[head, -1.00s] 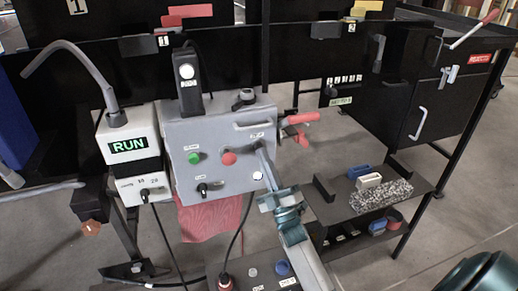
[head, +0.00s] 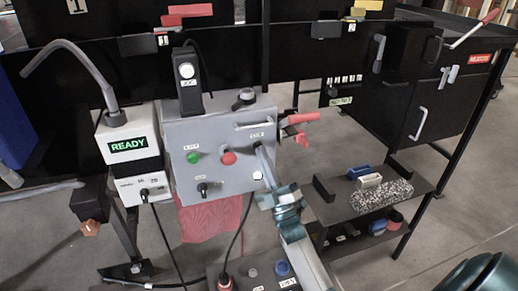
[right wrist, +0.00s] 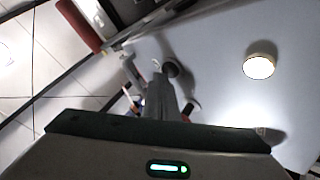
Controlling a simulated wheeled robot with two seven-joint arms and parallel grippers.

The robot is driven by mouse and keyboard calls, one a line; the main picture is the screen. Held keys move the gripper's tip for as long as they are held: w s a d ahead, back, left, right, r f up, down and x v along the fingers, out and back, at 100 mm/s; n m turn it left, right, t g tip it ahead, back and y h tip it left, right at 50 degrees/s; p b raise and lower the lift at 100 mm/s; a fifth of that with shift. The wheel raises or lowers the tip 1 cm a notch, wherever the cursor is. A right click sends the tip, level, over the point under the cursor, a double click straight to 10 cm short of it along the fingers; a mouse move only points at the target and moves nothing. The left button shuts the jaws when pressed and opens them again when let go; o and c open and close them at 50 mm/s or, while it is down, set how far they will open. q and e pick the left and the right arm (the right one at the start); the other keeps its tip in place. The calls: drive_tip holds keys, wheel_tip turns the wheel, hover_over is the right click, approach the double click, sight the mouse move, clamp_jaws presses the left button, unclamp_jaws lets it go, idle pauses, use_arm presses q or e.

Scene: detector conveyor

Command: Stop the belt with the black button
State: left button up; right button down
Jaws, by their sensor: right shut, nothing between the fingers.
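The grey control box (head: 219,165) stands upright in the head view, with a green button (head: 193,157) and a red button (head: 228,157) on its front. My right gripper (head: 262,154) is shut and empty, its tips at the right part of this front, below a small label. The black button is mostly hidden by the fingertips in the head view. In the right wrist view a small dark round thing, likely the black button (right wrist: 171,69), lies right beside the fingertips (right wrist: 157,72); I cannot tell whether they touch. My left gripper is not in view.
A white display unit (head: 130,143) left of the box reads READY in green. A black lever switch (head: 204,188) and a handle bar (head: 253,125) are also on the box. A red clamp (head: 300,119) sticks out at its right. A shelf (head: 338,208) stands further right.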

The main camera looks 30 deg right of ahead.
drive_tip(key=shift+s, duration=0.1)
idle(0.5)
drive_tip(key=shift+s+a+p, duration=0.15)
drive_tip(key=shift+s+p, duration=0.2)
drive_tip(key=shift+s, duration=0.35)
drive_tip(key=shift+s, duration=0.15)
drive_tip(key=s+p, duration=0.1)
drive_tip(key=s, duration=0.1)
drive_tip(key=s+a+p, duration=0.1)
drive_tip(key=s, duration=0.1)
drive_tip(key=shift+s+a, duration=0.1)
drive_tip(key=shift+s, duration=0.2)
idle(0.8)
